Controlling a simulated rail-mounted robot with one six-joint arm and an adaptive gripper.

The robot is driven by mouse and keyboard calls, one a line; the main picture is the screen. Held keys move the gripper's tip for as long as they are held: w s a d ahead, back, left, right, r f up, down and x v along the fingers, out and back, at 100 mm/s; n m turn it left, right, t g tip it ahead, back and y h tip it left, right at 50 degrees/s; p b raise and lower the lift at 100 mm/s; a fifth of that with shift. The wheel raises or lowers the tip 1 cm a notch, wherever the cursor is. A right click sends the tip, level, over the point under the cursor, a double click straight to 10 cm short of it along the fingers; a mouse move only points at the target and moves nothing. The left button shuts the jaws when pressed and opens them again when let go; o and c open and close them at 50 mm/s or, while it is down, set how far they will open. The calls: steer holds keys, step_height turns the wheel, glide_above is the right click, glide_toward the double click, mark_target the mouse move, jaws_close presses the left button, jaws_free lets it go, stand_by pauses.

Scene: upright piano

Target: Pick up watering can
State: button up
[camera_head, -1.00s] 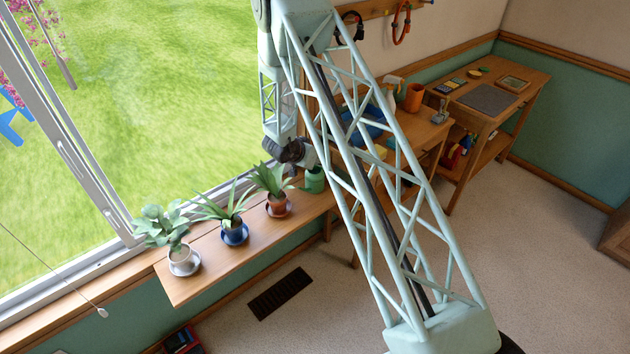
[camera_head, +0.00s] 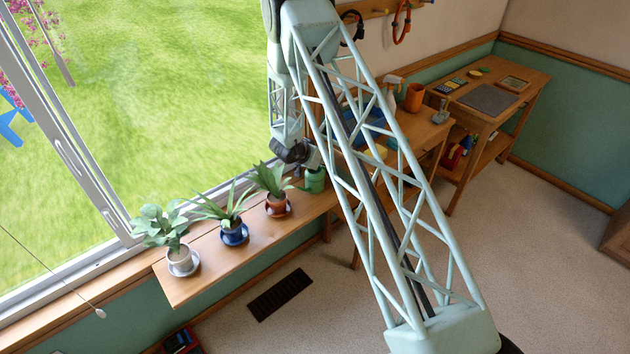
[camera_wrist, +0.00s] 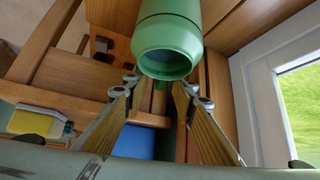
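The green watering can (camera_head: 316,182) stands at the right end of the window shelf, partly hidden behind my arm. In the wrist view the can (camera_wrist: 168,38) fills the top middle, its round rim facing the camera. My gripper (camera_wrist: 160,92) is open there, with one finger on the left and one on the right, and the can's rim lies just beyond and between the fingertips. I cannot tell whether either finger touches it. In the head view my gripper (camera_head: 312,160) is right above the can.
Three potted plants stand left of the can on the wooden shelf (camera_head: 208,272); the nearest is in a terracotta pot (camera_head: 277,204). The window frame (camera_wrist: 256,110) is close on the right in the wrist view. A workbench (camera_head: 425,135) with tools stands beyond.

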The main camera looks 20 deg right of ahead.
steer(key=shift+x, duration=1.35)
steer(key=shift+c, duration=0.5)
jaws_close()
